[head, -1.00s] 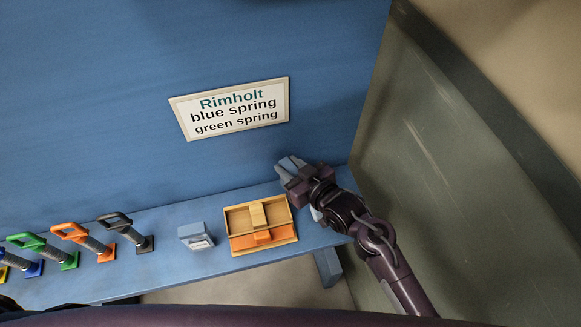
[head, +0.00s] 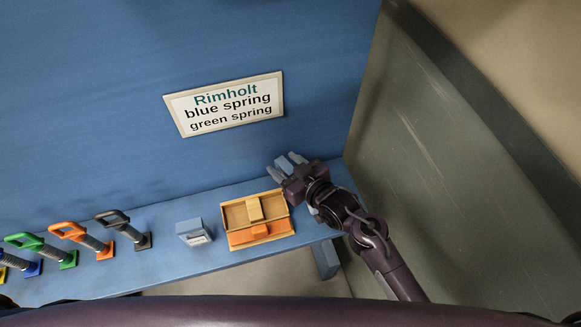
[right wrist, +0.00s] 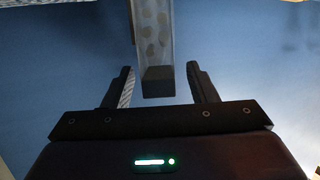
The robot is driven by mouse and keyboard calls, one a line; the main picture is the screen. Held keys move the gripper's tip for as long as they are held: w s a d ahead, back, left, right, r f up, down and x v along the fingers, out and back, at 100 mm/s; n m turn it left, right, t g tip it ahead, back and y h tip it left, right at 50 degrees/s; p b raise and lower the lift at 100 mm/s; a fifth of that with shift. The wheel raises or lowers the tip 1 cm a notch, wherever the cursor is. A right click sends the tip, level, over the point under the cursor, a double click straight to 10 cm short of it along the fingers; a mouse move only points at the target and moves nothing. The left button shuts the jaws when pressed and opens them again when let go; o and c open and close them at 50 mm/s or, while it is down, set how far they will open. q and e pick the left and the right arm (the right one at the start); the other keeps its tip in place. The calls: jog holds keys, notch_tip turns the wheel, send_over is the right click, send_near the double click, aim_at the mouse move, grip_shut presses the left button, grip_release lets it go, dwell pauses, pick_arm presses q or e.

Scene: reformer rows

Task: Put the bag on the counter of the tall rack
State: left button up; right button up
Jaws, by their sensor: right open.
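A clear, narrow thing with brown round spots and a dark block end (right wrist: 158,82) stands between the fingers in the right wrist view; I cannot tell for sure that it is the bag. My right gripper (head: 284,167) is open over the right part of the blue counter (head: 160,268), close to the blue back wall. In the right wrist view my right gripper (right wrist: 160,88) shows a gap between the fingers and the clear thing. No other bag shows clearly. My left gripper is out of view.
A wooden box with orange inside (head: 283,229) and a small grey-blue box (head: 193,231) sit on the counter. Several coloured spring handles (head: 122,228) stand at left. A sign (head: 225,103) hangs on the wall. A grey-green panel (head: 430,190) closes the right side.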

jog(key=b+v, duration=0.2)
jog(key=v, duration=0.9)
jog(key=shift+s+d+r, duration=0.3)
jog(key=shift+s, duration=0.05)
